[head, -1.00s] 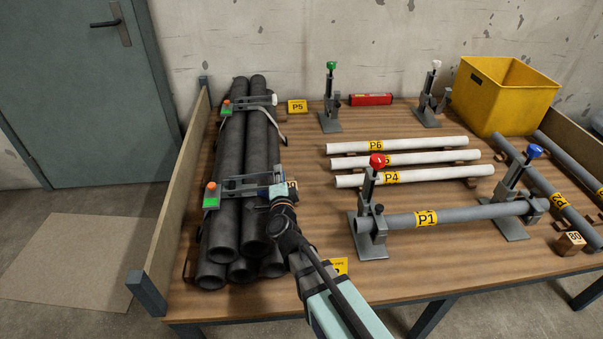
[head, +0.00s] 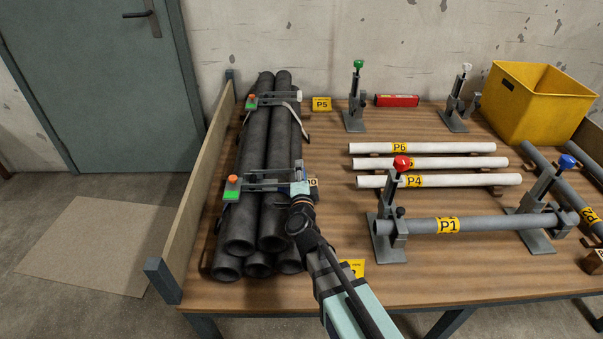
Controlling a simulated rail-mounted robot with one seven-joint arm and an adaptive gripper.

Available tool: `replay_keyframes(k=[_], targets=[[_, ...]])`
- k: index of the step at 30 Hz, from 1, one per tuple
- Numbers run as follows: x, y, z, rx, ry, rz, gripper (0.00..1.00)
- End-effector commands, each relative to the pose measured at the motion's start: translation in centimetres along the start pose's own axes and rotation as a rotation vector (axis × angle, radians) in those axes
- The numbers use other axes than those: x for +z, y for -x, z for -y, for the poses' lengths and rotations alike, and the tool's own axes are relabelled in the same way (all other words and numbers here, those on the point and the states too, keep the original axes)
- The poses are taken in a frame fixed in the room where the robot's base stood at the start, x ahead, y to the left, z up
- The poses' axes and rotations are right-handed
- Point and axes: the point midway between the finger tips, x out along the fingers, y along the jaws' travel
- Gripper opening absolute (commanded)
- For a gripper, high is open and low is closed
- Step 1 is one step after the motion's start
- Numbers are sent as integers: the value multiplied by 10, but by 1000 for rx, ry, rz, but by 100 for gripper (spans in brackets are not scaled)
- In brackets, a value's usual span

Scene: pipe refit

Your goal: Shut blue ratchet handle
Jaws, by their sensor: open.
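The near ratchet (head: 262,181) lies across the dark pipe bundle (head: 248,220), with a grey frame and an orange button on a green block (head: 233,188) at its left end. A small patch of blue shows at that block's lower left. My gripper (head: 300,180) is open at the ratchet's right end, over the right side of the bundle. It covers that end, so the handle's tip and colour are hidden. I cannot tell whether the gripper touches the handle.
A far ratchet (head: 275,98) with a white-tipped handle crosses the bundle behind. A wooden side board (head: 208,180) stands left. Right are white pipes (head: 430,163), pipe P1 (head: 470,224) in red- and blue-knobbed clamps, and a yellow bin (head: 540,105).

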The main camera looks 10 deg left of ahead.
Motion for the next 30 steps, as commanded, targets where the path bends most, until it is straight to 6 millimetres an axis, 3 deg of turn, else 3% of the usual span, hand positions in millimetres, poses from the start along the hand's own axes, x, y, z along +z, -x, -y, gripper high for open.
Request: replay_keyframes(k=[5,18,30], targets=[[0,10,0,0,0,1,48],[-1,70,0,0,-1,1,48],[0,75,0,0,0,0,48]])
